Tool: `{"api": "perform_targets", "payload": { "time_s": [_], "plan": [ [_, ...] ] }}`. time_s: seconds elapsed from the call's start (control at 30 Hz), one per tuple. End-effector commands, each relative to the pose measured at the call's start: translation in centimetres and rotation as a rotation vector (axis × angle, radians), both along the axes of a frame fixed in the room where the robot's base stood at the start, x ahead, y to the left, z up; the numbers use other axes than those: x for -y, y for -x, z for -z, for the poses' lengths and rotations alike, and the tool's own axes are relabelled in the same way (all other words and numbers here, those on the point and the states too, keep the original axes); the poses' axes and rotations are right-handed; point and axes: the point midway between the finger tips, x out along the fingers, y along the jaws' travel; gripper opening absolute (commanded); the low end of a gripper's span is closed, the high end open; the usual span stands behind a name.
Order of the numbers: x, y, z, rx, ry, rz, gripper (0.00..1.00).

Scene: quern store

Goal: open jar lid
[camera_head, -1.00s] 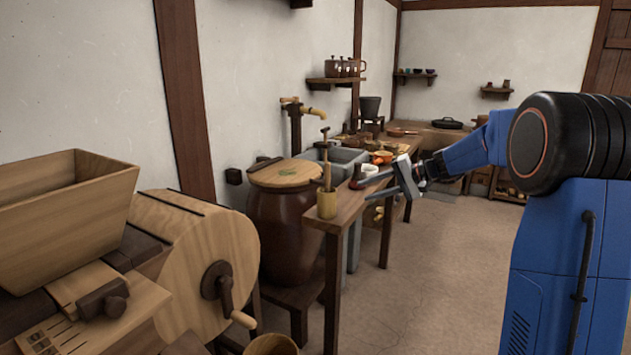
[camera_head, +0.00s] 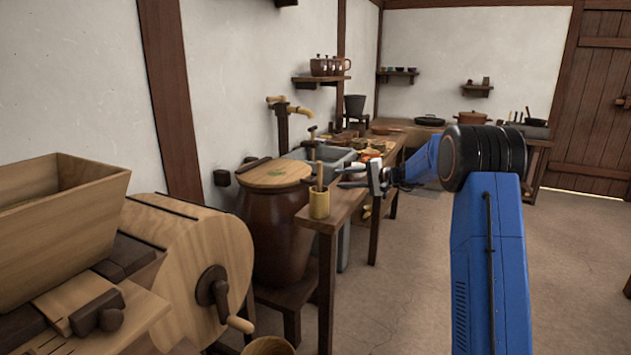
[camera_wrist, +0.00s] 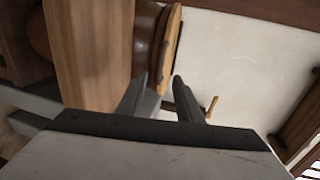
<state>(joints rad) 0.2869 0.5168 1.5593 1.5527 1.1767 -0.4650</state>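A large brown jar (camera_head: 275,236) stands on a low wooden stand by the wall. There the lid (camera_wrist: 173,48) shows edge-on beyond the fingertips, and the jar (camera_wrist: 149,42) is partly hidden by a plank.
A narrow wooden table (camera_head: 343,205) lies beneath my gripper, bearing a wooden cup (camera_head: 319,204) with an upright stick. A tap (camera_head: 290,107) rises behind the jar near a grey basin (camera_head: 326,155). A wooden crank machine (camera_head: 190,262) stands at left. The floor at right is clear.

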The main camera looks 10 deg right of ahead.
Motion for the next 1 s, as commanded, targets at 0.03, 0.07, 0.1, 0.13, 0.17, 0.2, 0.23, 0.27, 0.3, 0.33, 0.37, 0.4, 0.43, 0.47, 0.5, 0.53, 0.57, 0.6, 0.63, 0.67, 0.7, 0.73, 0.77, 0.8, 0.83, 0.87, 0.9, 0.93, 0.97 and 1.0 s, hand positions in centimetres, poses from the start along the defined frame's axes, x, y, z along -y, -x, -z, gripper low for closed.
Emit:
{"api": "perform_targets", "payload": {
  "time_s": [0.03,0.07,0.1,0.13,0.17,0.2,0.23,0.27,0.3,0.33,0.37,0.4,0.43,0.47,0.5,0.53,0.57,0.6,0.63,0.67,0.7,0.73,0.77,0.8,0.83,0.87,0.9,0.93,0.97,1.0],
  "plan": [
    [-0.9,-0.5,0.2,0.000,0.000,-0.002,0.33],
    [-1.3,-0.9,0.3,0.000,0.000,-0.002,0.33],
    [-1.8,-1.3,0.5,0.000,0.001,-0.002,0.33],
    [-2.2,-1.6,0.6,-0.001,0.001,-0.002,0.33],
    [-2.7,-1.9,0.7,-0.001,0.001,-0.002,0.33],
    [-3.3,-2.2,0.9,-0.001,0.000,-0.003,0.33],
    [-3.7,-2.6,1.0,0.000,0.001,-0.003,0.33],
    [-4.1,-2.9,1.1,0.000,0.001,-0.002,0.33],
    [-4.6,-3.3,1.2,0.000,0.001,-0.002,0.33],
    [-5.1,-3.6,1.3,0.000,0.000,-0.002,0.33],
    [-5.5,-3.9,1.4,0.000,0.000,-0.003,0.33],
    [-6.0,-4.3,1.6,-0.001,0.000,-0.003,0.33],
    [-6.4,-4.6,1.7,0.000,0.001,-0.002,0.33],
    [-6.8,-4.9,1.7,0.000,0.001,-0.001,0.33],
    [-7.3,-5.2,1.8,0.001,0.002,-0.002,0.33],
    [-7.6,-5.4,1.9,0.001,0.002,-0.002,0.33],
    [-7.9,-5.7,2.0,0.000,0.001,-0.002,0.33],
    [-8.3,-5.9,2.2,0.000,0.001,-0.002,0.33],
    [-8.5,-6.1,2.2,0.000,0.001,-0.001,0.33],
    [-8.7,-6.3,2.3,-0.001,0.002,-0.001,0.33],
    [-9.0,-6.5,2.3,0.000,0.001,0.000,0.33],
    [-9.1,-6.6,2.3,0.000,0.001,0.000,0.33],
    [-9.3,-6.7,2.3,0.000,0.001,0.000,0.33],
    [-9.4,-6.8,2.4,0.000,0.001,0.000,0.33],
    [-9.5,-6.9,2.4,0.000,0.001,0.000,0.33],
    [-9.6,-6.9,2.4,0.000,0.001,0.000,0.33],
    [-9.6,-7.0,2.4,0.000,0.001,0.000,0.33],
    [-9.6,-7.0,2.4,0.000,0.001,0.000,0.33],
    [-9.7,-7.0,2.4,0.000,0.001,0.000,0.33],
    [-9.6,-7.0,2.4,0.000,0.001,0.000,0.33]
  ]
}}
